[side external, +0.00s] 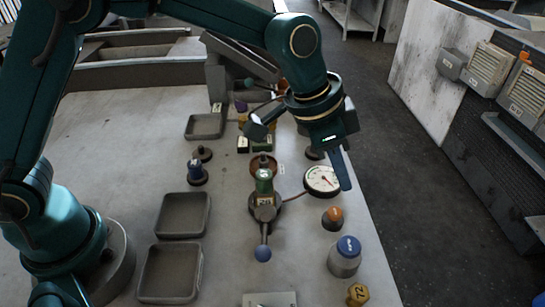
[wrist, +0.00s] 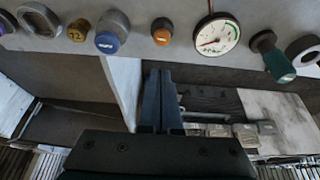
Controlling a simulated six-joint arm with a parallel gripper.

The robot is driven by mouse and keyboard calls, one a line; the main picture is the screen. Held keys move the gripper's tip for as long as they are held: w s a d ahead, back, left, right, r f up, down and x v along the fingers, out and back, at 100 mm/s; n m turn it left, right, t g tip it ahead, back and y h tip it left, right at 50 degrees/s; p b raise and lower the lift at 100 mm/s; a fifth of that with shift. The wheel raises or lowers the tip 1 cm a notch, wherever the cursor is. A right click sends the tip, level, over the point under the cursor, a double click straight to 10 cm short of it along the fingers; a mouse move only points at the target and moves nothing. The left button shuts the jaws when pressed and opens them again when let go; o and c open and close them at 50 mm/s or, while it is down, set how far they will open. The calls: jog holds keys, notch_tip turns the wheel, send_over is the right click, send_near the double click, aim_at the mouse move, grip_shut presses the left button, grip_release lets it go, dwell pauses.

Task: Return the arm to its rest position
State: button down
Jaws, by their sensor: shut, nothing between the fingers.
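My gripper (side external: 344,182) is above the right edge of the work table (side external: 120,140) in the side external view, with its dark blue fingers angled downward. It looks close to the white dial gauge (side external: 322,180), but I cannot tell its height above the table. In the wrist view my gripper (wrist: 165,74) has its two fingers together with nothing between them. The wrist view also shows the gauge (wrist: 215,36) beyond the fingertips.
A green-bodied part with a blue ball lever (side external: 263,253) stands mid-table. A blue-capped cylinder (side external: 345,258), an orange-topped knob (side external: 332,218) and a yellow part (side external: 358,294) line the right edge. Empty trays (side external: 205,215) lie left. Floor (side external: 430,200) is clear to the right.

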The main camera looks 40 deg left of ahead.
jog(key=s+a+r+n+t, duration=0.3)
jog(key=s+a+r, duration=0.1)
jog(key=a+r, duration=0.8)
jog(key=s+a+f+n+y, duration=0.1)
jog(key=s+a+f+n, duration=0.2)
jog(key=s, duration=0.4)
jog(key=s+a+f+n+y, duration=0.2)
jog(key=s+a+f+n, duration=0.1)
jog(key=s, duration=0.4)
jog(key=shift+s+a+f+g, duration=0.15)
jog(key=shift+a+g, duration=0.15)
jog(key=shift+a, duration=0.4)
